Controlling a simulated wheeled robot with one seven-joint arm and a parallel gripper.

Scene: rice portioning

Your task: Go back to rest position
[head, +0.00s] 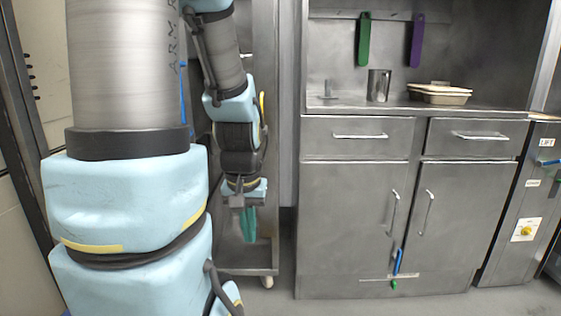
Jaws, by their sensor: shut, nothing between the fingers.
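My gripper (248,224) hangs pointing down left of the middle in the head view, with its fingers shut and nothing between them. It is to the left of the steel cabinet (355,225) and lower than the counter top. My arm fills much of the left side and hides what is behind it. No rice shows.
On the steel counter (335,107) stand a metal cup (379,86) and a lidded tan container (440,94). A green utensil (364,40) and a purple utensil (416,41) hang on the back wall. A wheeled steel frame (263,258) stands behind my gripper.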

